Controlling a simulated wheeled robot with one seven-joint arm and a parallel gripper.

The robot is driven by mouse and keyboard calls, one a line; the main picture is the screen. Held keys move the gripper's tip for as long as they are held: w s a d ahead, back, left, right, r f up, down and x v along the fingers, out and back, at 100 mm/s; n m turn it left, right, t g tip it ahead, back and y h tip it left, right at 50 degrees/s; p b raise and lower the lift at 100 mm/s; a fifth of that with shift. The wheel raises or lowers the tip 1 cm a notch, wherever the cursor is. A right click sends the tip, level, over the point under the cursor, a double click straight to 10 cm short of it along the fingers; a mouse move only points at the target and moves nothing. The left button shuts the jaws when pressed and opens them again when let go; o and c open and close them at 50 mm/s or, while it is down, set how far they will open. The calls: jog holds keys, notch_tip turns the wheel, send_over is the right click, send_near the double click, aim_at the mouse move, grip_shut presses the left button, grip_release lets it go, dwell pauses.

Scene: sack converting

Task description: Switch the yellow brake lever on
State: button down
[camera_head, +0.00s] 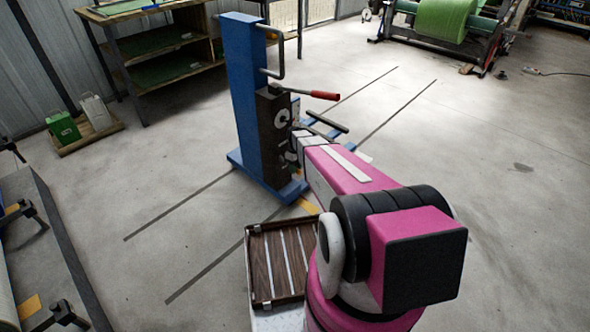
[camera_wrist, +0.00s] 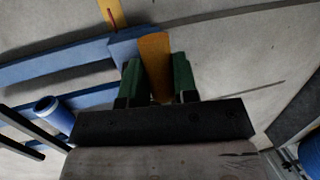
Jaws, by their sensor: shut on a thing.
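In the wrist view, the yellow brake lever (camera_wrist: 155,50) shows as a flat yellow-orange bar between the two green fingers of my gripper (camera_wrist: 156,72). My gripper is shut on it, with one finger on each side. The lever's lower end is hidden by the gripper body. In the head view, my pink arm reaches to the blue upright stand (camera_head: 246,100) and hides my gripper and the lever. A small yellow patch (camera_head: 307,205) shows by the stand's foot; I cannot tell whether it belongs to the lever.
A red-handled lever (camera_head: 324,95) sticks out from the stand. A brown slatted tray (camera_head: 262,268) lies in front of it. A wooden shelf (camera_head: 165,72) stands behind, and a machine with a green roll (camera_head: 443,18) is at the back right. The floor at right is clear.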

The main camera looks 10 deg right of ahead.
jog(key=c, duration=0.9)
grip_release()
jog(key=v, duration=1.1)
